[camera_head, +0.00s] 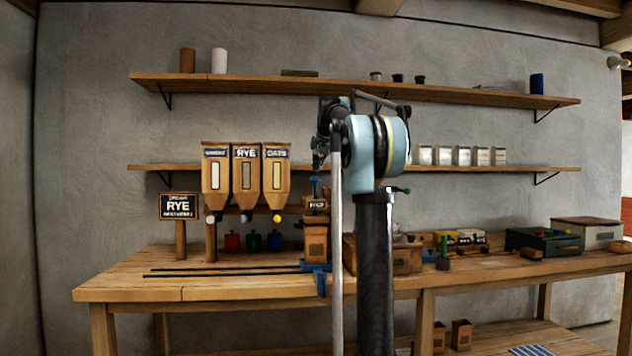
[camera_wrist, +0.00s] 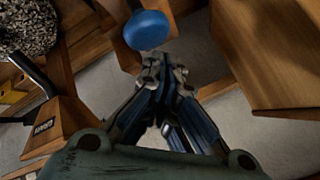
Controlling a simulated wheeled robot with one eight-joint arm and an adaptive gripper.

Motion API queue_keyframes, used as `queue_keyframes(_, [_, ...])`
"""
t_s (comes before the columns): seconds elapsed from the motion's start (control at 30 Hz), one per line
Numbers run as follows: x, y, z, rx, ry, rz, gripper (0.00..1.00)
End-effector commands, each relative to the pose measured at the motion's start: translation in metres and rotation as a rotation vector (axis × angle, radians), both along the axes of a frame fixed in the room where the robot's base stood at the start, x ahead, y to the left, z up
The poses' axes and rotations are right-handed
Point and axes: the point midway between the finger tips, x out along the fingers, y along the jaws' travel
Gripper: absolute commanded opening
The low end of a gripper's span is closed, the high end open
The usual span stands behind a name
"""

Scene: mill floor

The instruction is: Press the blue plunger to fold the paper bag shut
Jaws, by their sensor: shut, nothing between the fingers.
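The blue plunger knob (camera_wrist: 147,30) is round and shows at the top of the wrist view. In the head view the plunger (camera_head: 314,180) stands on top of a wooden press with a small dark label (camera_head: 317,205). My gripper (camera_head: 318,158) points down close above the plunger there. In the wrist view my gripper (camera_wrist: 164,62) is shut and empty, with its fingertips just short of the knob in the picture. I cannot tell whether they touch. A brown paper bag (camera_head: 315,240) seems to stand under the press; its top is hidden.
Grain bins (camera_head: 246,170) hang left of the press, with a RYE sign (camera_head: 178,206) beside them. Blue clamp parts (camera_head: 317,270) and long dark rails (camera_head: 225,271) lie on the wooden bench (camera_head: 130,284). My arm hides part of the bench. Boxes (camera_head: 543,240) stand at right.

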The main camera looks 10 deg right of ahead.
Motion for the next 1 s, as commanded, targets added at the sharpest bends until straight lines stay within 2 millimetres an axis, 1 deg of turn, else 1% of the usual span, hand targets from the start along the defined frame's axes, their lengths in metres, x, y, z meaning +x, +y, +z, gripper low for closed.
queue_keyframes(0.17, [-0.0001,-0.0001,-0.0006,0.000,0.000,0.000,0.00])
queue_keyframes(0.43, [-0.0015,-0.0001,-0.0068,0.000,0.000,0.000,0.00])
queue_keyframes(1.0, [-0.0014,-0.0003,-0.0093,0.000,0.000,0.000,0.00])
